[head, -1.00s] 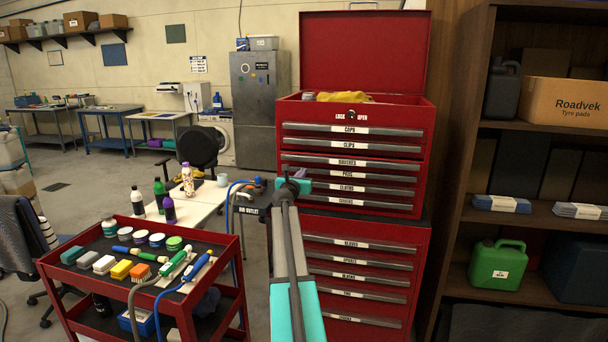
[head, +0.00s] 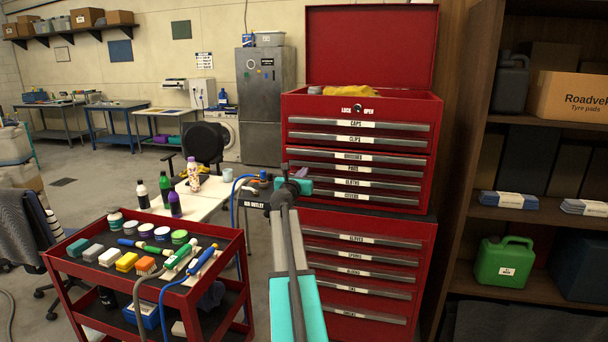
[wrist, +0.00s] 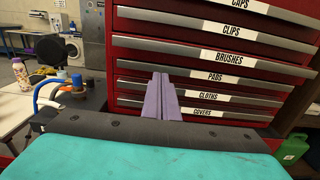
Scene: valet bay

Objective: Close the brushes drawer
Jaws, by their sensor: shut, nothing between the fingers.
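The brushes drawer (head: 365,157) is in the upper part of the red tool chest (head: 436,150), below the clips drawer and above the pads drawer. Its label and long grey handle strip also show in the wrist view (wrist: 229,58). In the head view my wrist is at the chest's left edge, and the fingertips are mostly hidden.
A red cart (head: 236,243) with brushes and bottles stands to the left. A wooden shelf (head: 466,220) with a green can (head: 505,263) stands right of the chest. The chest lid is up.

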